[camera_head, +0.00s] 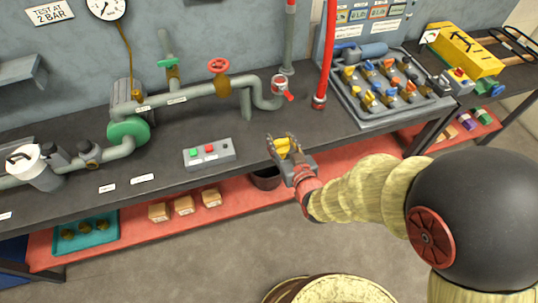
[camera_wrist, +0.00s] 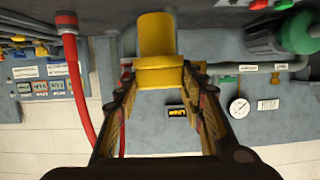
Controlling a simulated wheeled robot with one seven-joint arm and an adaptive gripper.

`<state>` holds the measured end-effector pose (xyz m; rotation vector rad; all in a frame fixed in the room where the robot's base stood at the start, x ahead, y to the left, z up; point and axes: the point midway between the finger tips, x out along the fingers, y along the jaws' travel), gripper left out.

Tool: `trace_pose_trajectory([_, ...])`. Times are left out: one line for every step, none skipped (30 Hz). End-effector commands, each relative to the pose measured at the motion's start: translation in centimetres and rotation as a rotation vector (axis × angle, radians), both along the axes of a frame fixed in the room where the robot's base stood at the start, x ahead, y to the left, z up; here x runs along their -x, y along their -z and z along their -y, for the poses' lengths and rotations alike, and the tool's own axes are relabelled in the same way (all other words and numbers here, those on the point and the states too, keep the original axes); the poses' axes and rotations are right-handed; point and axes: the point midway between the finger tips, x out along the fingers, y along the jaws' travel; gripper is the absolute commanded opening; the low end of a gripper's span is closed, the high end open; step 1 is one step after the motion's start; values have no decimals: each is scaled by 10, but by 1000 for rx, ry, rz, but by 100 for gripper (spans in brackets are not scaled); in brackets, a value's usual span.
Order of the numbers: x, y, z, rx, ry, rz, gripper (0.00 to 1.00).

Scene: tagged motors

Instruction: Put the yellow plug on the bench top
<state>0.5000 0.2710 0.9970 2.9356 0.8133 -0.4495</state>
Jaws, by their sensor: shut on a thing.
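The yellow plug (camera_wrist: 158,50) is between the fingers of my gripper (camera_wrist: 158,82) in the wrist view. It has a wide round collar and a narrower cylindrical end. In the head view my gripper (camera_head: 284,147) is shut on the yellow plug (camera_head: 283,148), near the front edge of the dark bench top (camera_head: 190,135). The plug looks held above or just at the bench's edge; its exact height is hard to tell. Part of the plug is hidden by the fingers.
A grey button box (camera_head: 209,153) stands left of my gripper. Pipework with a red valve wheel (camera_head: 219,66) runs along the back. A tray of several valves (camera_head: 390,90) is at the right. Bare bench top lies behind my gripper. A red lower shelf (camera_head: 120,237) is below.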

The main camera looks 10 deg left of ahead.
Motion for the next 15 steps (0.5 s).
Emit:
trace_pose_trajectory([4,-1,1,-2,-4,0,14])
trace_pose_trajectory([5,-1,1,-2,-5,0,14])
trace_pose_trajectory([4,-7,-1,-4,-7,3,14])
trace_pose_trajectory([4,-8,-2,-4,-8,2,14])
trace_pose_trajectory([2,-9,-4,-4,-7,1,14])
trace_pose_trajectory([-2,-8,-7,-4,-7,0,14])
trace_pose_trajectory([-5,-6,-10,-4,-7,-2,14])
trace_pose_trajectory([-8,-3,-13,-3,-8,-3,14])
trace_pose_trajectory([-13,1,-19,-4,-8,-4,14])
trace_pose_trajectory([-18,5,-23,-4,-8,-4,14])
trace_pose_trajectory([-23,8,-27,-4,-8,-4,14])
trace_pose_trajectory([-30,12,-34,-4,-7,-3,14])
trace_pose_trajectory([-35,16,-38,-4,-8,-4,14])
trace_pose_trajectory([-40,18,-43,-3,-8,-3,14])
trace_pose_trajectory([-46,23,-49,-3,-8,-4,14])
